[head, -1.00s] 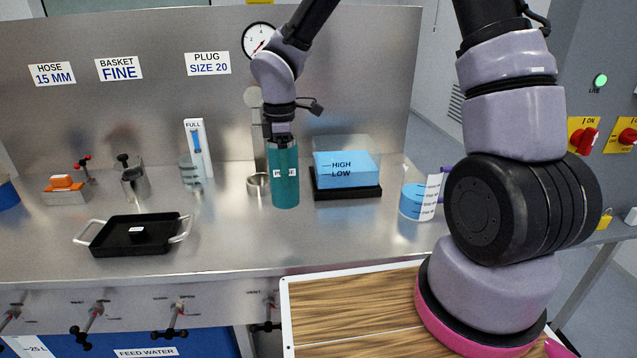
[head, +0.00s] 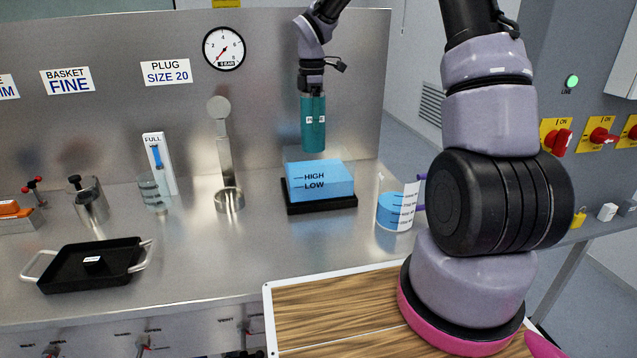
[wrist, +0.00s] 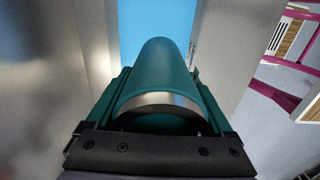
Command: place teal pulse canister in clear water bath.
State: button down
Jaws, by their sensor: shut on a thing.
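The teal pulse canister (head: 313,128) hangs upright from my gripper (head: 312,93), with its label facing the head camera. In the wrist view the teal canister (wrist: 155,75) lies between the gripper's fingers, which are shut on its near end. The clear water bath (head: 322,180) is a transparent box of blue water with HIGH and LOW marks, standing on a black base. In the head view the canister's bottom shows just above the water, at about the bath's upper edge. Whether it is inside the walls is hard to tell. Blue water (wrist: 155,18) shows beyond the canister in the wrist view.
A clear jug of blue liquid (head: 396,210) stands right of the bath. A metal stand with a ring (head: 229,198) is to its left. A black tray (head: 92,268) sits at the front left. A gauge (head: 224,49) hangs on the back panel.

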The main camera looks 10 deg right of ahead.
aim_at(317, 146)
jog(key=f, duration=0.1)
jog(key=w+d+f, duration=0.1)
jog(key=shift+w+d+f, duration=0.1)
jog(key=shift+d+f, duration=0.05)
jog(key=shift+f, duration=0.25)
notch_tip(317, 146, down, 7)
jog(key=shift+w+d+r, duration=0.1)
jog(key=shift+w+r, duration=0.05)
jog(key=shift+r, duration=0.05)
jog(key=shift+f, duration=2.05)
jog(key=shift+f, duration=0.15)
grip_release()
